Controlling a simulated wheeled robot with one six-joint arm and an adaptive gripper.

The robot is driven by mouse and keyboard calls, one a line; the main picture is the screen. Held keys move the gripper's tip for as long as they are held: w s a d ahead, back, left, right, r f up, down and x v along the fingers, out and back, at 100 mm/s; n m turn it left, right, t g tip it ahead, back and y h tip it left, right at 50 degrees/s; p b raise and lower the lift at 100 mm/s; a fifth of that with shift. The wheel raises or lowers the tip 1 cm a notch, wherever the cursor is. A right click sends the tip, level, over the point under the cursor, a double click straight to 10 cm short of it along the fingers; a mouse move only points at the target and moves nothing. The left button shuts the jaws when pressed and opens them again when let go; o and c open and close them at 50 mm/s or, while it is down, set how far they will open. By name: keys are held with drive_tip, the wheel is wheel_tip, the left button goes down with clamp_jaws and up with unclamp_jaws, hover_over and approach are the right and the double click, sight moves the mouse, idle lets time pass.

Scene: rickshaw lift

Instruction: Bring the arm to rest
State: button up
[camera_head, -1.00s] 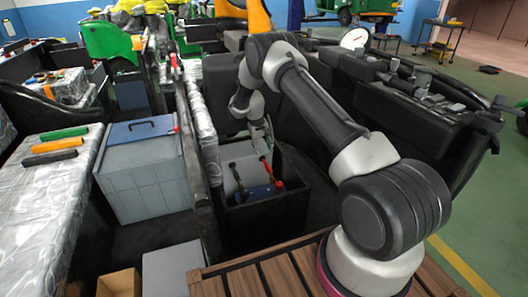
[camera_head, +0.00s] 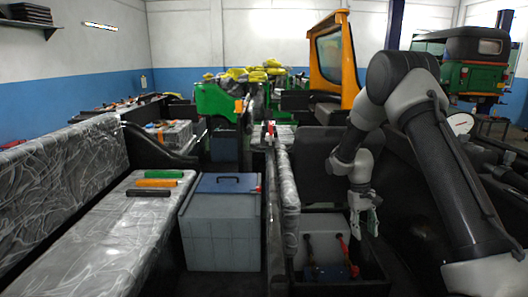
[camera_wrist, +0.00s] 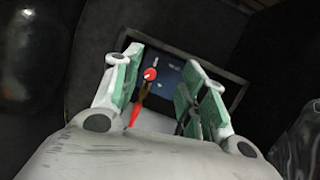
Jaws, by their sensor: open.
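My arm reaches in from the right in the head view, and my gripper (camera_head: 368,222) hangs pointing down over an open black box (camera_head: 376,284). In the wrist view my gripper (camera_wrist: 165,75) has its green-padded fingers spread apart with nothing held between them. In the box lies a dark blue block (camera_head: 330,272), with a red-ended lead (camera_head: 347,258) and a black lead (camera_head: 309,250) rising from it. The red lead also shows between the fingers in the wrist view (camera_wrist: 140,102). I cannot tell whether a finger touches it.
A grey box with a blue lid (camera_head: 224,232) stands left of the black box. Orange, green and black tools (camera_head: 157,183) lie on a patterned seat (camera_head: 110,235). A wrapped rail (camera_head: 288,195) runs close to my gripper's left. A yellow frame (camera_head: 345,65) stands behind.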

drive_tip(key=s+d+r+m+t+y, duration=0.1)
drive_tip(key=s+r+t, duration=0.6)
drive_tip(key=s+r, duration=2.3)
drive_tip(key=shift+s+d+r+y, duration=0.3)
drive_tip(key=shift+s+r, duration=0.1)
drive_tip(key=shift+s, duration=0.55)
